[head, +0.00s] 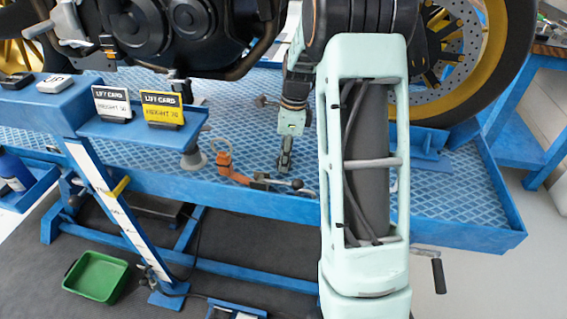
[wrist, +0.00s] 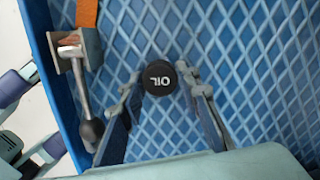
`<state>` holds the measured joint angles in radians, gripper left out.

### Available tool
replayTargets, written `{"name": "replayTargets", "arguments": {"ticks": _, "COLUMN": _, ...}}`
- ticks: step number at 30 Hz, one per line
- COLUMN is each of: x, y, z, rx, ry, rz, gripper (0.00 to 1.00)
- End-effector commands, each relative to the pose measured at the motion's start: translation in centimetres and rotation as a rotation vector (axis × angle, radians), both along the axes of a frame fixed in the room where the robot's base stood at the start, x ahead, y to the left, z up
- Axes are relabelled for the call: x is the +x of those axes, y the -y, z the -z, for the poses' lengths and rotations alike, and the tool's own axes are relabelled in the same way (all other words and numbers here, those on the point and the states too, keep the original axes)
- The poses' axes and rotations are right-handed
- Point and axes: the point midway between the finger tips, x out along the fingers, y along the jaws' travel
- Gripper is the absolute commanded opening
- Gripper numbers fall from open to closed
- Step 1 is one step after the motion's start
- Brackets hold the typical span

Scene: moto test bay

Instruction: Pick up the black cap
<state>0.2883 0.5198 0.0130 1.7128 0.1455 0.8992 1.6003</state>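The black cap (wrist: 158,78) is round, with white letters OIL on its top. In the wrist view it sits on the blue diamond-patterned deck (wrist: 255,75). My gripper (wrist: 160,90) is open, with one finger to the left and one to the right of the cap. The cap lies between the fingertips or just beyond them; I cannot tell whether they touch it. In the head view my gripper (head: 285,164) points down close to the deck, and I cannot make out the cap there.
A metal clamp with a black-tipped lever (wrist: 88,125) lies left of the cap in the wrist view. An orange hook piece (head: 224,160) is left of my gripper in the head view. The motorcycle (head: 165,35) stands behind. Lift cards (head: 162,109) stand on a blue shelf.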

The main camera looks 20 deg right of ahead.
Motion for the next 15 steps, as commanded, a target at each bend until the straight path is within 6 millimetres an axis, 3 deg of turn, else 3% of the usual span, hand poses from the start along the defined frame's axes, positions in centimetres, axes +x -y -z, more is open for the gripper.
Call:
{"name": "replayTargets", "arguments": {"ticks": 4, "x": 0.01, "y": 0.0, "z": -0.02, "rx": 0.0, "ry": 0.0, "rz": 0.0, "gripper": 0.13}}
{"name": "replayTargets", "arguments": {"ticks": 15, "x": 0.07, "y": 0.01, "z": -0.7, "rx": -0.001, "ry": 0.002, "rz": -0.001, "gripper": 0.13}}
